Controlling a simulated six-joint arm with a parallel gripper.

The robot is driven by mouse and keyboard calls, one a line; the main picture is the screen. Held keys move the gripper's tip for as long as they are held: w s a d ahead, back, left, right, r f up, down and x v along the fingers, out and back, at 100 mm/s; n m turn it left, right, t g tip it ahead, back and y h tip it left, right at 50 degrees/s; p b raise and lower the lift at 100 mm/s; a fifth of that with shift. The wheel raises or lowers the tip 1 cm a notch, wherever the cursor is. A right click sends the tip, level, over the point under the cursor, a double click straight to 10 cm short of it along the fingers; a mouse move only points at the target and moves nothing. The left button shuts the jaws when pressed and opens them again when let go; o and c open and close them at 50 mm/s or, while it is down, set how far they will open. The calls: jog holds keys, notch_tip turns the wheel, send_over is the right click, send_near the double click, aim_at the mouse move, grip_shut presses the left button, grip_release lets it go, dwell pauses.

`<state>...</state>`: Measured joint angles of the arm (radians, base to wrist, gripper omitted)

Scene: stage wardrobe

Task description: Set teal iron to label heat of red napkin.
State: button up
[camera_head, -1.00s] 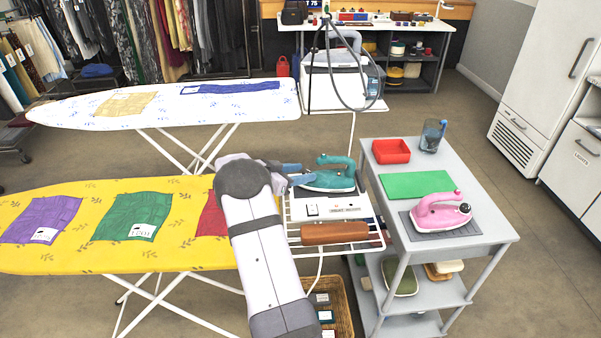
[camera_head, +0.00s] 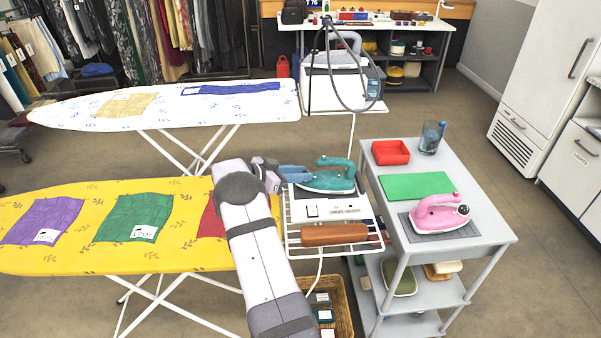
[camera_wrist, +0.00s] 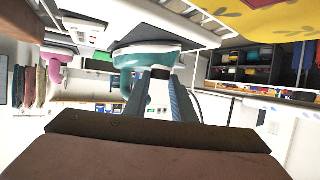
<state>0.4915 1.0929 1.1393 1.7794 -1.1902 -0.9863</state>
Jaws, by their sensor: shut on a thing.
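The teal iron (camera_head: 328,184) rests on the white wire rack beside the yellow ironing board, its handle upward. In the wrist view the teal iron (camera_wrist: 150,57) shows close up, with a dark knob (camera_wrist: 160,74) at its end. My gripper (camera_head: 297,175) reaches the left end of the iron. In the wrist view my gripper (camera_wrist: 160,86) has its fingers shut on the knob. The red napkin (camera_head: 210,217) lies on the yellow board, largely hidden by my arm. Its label is not visible, and the knob's setting cannot be read.
A purple napkin (camera_head: 42,221) and a green napkin (camera_head: 133,217) with white labels lie on the yellow board (camera_head: 75,262). A brown roll (camera_head: 333,233) lies on the rack in front of the iron. A pink iron (camera_head: 438,213) stands on the grey cart (camera_head: 490,225) at right.

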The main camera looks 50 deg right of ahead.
jog(key=shift+w+d+m+g+y+b, duration=0.1)
jog(key=shift+w+m+g+y+b, duration=0.1)
jog(key=shift+m+g+b, duration=0.35)
jog(key=shift+w+d+m+g+y+b, duration=0.1)
jog(key=shift+m+g+y+b, duration=0.1)
jog(key=shift+m+g+b, duration=0.35)
jog(key=shift+g+b, duration=0.3)
jog(key=shift+b, duration=0.45)
jog(key=shift+r, duration=0.2)
jog(key=shift+a+f+m+y, duration=0.1)
jog(key=shift+f+m+y, duration=0.05)
jog(key=shift+m+y, duration=0.15)
jog(key=o, duration=1.1)
notch_tip(320, 180, up, 10)
jog(key=shift+s+r+p, duration=0.1)
jog(key=shift+p, duration=0.7)
